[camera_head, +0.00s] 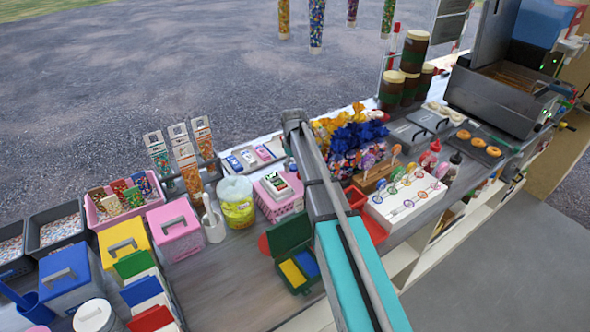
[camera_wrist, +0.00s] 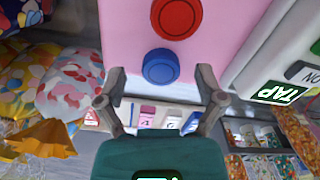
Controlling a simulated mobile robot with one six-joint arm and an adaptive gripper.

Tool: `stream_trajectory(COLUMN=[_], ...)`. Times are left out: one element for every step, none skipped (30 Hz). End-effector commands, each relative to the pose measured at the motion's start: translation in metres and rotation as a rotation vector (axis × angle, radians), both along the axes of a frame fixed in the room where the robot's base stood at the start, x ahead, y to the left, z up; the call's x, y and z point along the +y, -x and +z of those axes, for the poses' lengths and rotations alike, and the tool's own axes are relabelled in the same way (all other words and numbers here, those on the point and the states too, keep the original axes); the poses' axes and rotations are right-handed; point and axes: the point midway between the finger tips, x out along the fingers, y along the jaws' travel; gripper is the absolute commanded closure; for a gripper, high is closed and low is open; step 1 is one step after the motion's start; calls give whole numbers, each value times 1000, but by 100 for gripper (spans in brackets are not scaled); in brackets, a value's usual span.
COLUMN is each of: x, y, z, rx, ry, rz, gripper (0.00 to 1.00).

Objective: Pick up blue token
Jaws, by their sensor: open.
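The blue token (camera_wrist: 160,67) is a round disc with a raised ring, on a pink surface (camera_wrist: 120,28) in the wrist view. A red token (camera_wrist: 176,17) of the same form lies just above it in the picture. My gripper (camera_wrist: 162,76) is open and empty, with one finger on each side of the blue token. I cannot tell whether either finger touches the token or how far apart they are in depth. In the head view my arm covers part of the counter, and I cannot make out the blue token or the gripper's fingers there.
Patterned wrapped sweets (camera_wrist: 70,80) are on the left.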

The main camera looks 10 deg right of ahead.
Motion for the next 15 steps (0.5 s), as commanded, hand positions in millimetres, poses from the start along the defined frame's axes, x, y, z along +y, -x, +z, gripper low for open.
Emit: stream_trajectory(x=[0,0,0,0,0,0,0,0,0,0,0,0,0,0,0], y=[0,0,0,0,0,0,0,0,0,0,0,0,0,0,0], z=[0,0,0,0,0,0,0,0,0,0,0,0,0,0,0], rx=[0,0,0,0,0,0,0,0,0,0,0,0,0,0,0], ry=[0,0,0,0,0,0,0,0,0,0,0,0,0,0,0], rz=[0,0,0,0,0,0,0,0,0,0,0,0,0,0,0], gripper=[13,13,13,13,13,13,13,13,13,13,13,20,26,31,39])
